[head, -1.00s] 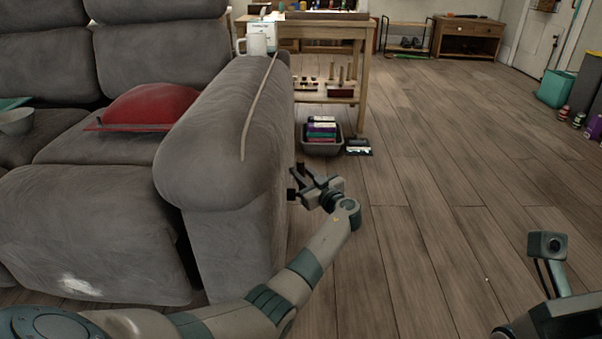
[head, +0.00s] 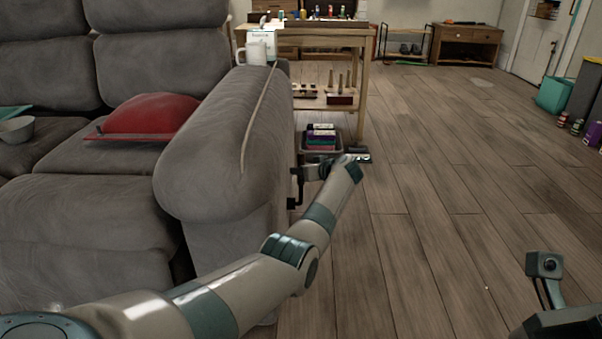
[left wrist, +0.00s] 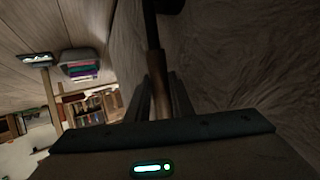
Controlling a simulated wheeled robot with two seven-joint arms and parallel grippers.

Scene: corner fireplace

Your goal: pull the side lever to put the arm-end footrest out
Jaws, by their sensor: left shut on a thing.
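The grey sofa arm (head: 225,150) stands at the middle left of the head view. The dark side lever (head: 294,197) is on its outer right side, partly hidden by the sofa arm and my gripper. My left gripper (head: 302,173) is shut on the lever. In the left wrist view the lever's brown shaft (left wrist: 159,88) runs between the fingers, up to a black base at the top. The arm-end footrest panel (head: 85,265) hangs below the seat front, partly behind my left arm.
A grey bin (head: 322,146) with colourful boxes is on the floor past my gripper, by a wooden table (head: 362,95). Wooden floor (head: 440,200) lies open to the right.

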